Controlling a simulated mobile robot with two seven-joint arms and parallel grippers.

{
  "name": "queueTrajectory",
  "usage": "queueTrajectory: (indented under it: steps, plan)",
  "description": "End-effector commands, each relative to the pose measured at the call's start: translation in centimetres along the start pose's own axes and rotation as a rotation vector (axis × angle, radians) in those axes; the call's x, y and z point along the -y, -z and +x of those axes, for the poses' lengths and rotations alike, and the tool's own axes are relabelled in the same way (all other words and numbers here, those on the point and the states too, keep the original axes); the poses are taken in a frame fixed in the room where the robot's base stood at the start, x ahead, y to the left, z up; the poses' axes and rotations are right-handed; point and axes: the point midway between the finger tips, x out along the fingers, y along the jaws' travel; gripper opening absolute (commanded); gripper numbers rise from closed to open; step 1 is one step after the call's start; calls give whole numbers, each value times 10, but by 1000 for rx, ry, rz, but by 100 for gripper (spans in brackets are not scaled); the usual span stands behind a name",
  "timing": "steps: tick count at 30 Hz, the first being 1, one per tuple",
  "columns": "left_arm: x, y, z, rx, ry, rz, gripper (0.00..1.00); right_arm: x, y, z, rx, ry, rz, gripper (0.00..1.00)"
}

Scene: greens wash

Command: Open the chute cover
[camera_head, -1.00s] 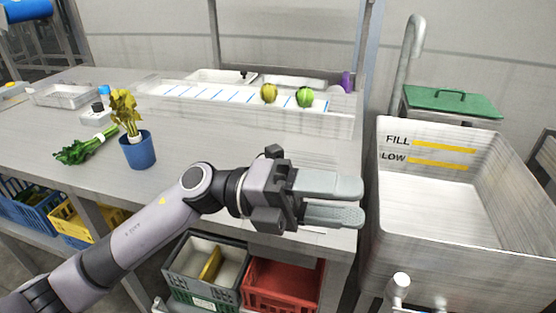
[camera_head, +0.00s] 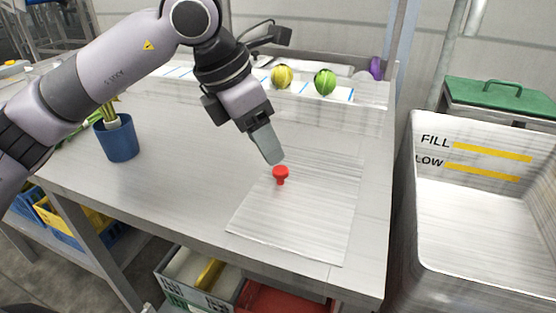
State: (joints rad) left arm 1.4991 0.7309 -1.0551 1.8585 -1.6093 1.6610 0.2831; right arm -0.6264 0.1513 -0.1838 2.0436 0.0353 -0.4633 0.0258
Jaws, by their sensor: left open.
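The chute cover (camera_head: 305,222) is a flat, light grey plate in the bench top, near the bench's front right corner. It looks closed, lying flush with the surface. A red knob (camera_head: 281,174) stands up from it near its left far part. My left gripper (camera_head: 270,152) is open and points down just behind and above the knob. Only one finger shows clearly; the other is hidden behind it. I cannot tell whether it touches the knob. My right gripper is not in view.
A blue pot (camera_head: 116,142) with a plant stands left under my arm. A yellow round vegetable (camera_head: 282,76) and a green one (camera_head: 325,82) lie on the back ledge. A basin (camera_head: 480,225) with fill marks stands right, a green lid (camera_head: 495,98) behind it. Crates sit below.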

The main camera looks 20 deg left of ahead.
Motion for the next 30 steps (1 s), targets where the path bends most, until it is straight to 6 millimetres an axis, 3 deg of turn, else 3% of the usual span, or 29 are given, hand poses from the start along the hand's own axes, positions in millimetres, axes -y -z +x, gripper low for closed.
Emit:
queueTrajectory:
  steps: [9, 21, 26, 30]
  plan:
    - [2, 0, 48, -1, 6, 3, 55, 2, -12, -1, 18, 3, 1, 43]
    - [2, 0, 56, 2, 5, 3, 55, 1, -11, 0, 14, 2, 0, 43]
    - [2, 0, 56, 2, 5, 3, 3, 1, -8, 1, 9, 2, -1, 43]
    - [1, 0, 56, 2, 5, 2, 0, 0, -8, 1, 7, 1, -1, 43]
